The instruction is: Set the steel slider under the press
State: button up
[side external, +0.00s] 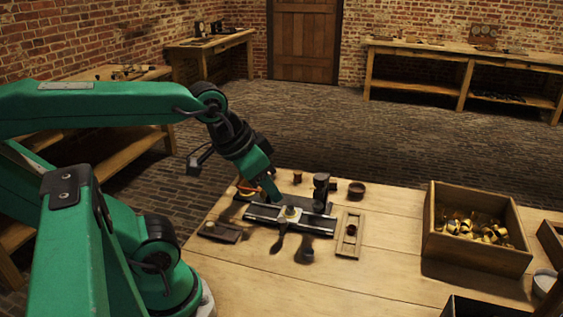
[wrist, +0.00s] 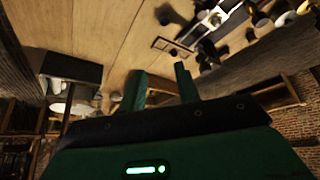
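A dark rail assembly (side external: 262,213) lies on the wooden table in the side view. A small pale block with a knob, which looks like the steel slider (side external: 291,211), sits midway along it. The black upright press (side external: 321,190) stands at the rail's far right side, apart from the slider. My gripper (side external: 275,196) points down just above and left of the slider; contact cannot be told. In the wrist view my gripper (wrist: 160,80) shows two separated fingers with nothing between them. A bright metal piece on the rail (wrist: 215,18) shows at upper right there.
A shallow wooden tray (side external: 340,244) lies right of the rail. A reddish spool (side external: 297,177) and a round dish (side external: 357,189) stand behind. A wooden box (side external: 480,262) of brass pieces is at right.

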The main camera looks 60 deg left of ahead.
jog(key=shift+o, duration=1.2)
jog(key=n+g, duration=0.2)
jog(key=g, duration=0.3)
send_near(282, 220)
jog(key=shift+w+d, duration=0.2)
jog(key=shift+d, duration=0.05)
jog(key=shift+w+a+f+g, duration=0.1)
jog(key=shift+a+f+g, duration=0.2)
jog(key=shift+f, duration=0.15)
jog(key=shift+f, duration=0.1)
jog(key=shift+f, duration=3.8)
